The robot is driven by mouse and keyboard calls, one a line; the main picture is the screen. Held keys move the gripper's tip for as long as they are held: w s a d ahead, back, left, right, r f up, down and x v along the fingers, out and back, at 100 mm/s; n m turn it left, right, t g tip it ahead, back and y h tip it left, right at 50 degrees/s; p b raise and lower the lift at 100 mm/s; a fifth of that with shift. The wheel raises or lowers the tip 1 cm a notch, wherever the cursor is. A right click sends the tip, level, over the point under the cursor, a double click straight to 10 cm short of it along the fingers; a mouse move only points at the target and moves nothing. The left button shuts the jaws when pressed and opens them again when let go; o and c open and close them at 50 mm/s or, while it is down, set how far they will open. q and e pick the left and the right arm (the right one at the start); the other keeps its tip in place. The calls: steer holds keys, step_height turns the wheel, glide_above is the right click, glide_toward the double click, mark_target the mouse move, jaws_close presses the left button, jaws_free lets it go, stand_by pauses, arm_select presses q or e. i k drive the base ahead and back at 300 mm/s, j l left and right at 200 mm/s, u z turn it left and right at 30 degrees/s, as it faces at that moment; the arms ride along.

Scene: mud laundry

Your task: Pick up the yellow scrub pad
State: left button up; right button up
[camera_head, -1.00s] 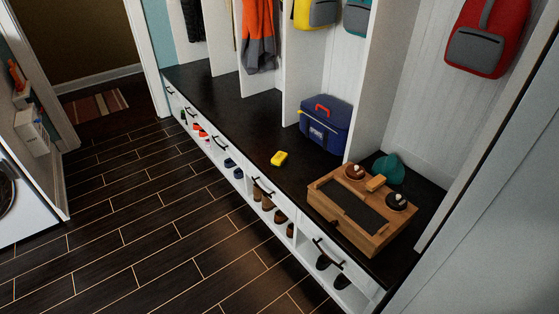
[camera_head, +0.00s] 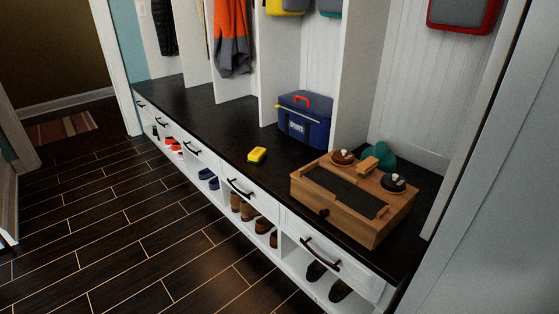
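The yellow scrub pad (camera_head: 257,155) lies on the dark bench top (camera_head: 215,118), close to its front edge. It is left of the wooden box and in front of the blue cooler bag. Nothing covers it. Neither of my grippers shows in the head view.
A wooden box (camera_head: 313,211) with round brush-like items on top stands right of the pad. A blue cooler bag (camera_head: 303,130) stands behind it, near a white divider. Shoes fill cubbies below the drawers. The dark plank floor (camera_head: 120,215) in front is clear.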

mark_target(259, 154)
steer(key=i+j+z, duration=0.25)
steer(key=z, duration=0.25)
steer(key=i+j+z, duration=0.15)
steer(key=j+z, duration=0.15)
steer(key=z, duration=0.15)
steer(key=i+j+z, duration=0.15)
steer(key=j, duration=0.35)
steer(key=i+j+z, duration=0.1)
steer(key=j, duration=0.4)
steer(key=i+j+z, duration=0.15)
steer(key=j, duration=0.35)
steer(key=i+j+z, duration=0.1)
steer(key=j, duration=0.45)
steer(key=i+j+z, duration=0.15)
steer(key=j, duration=0.4)
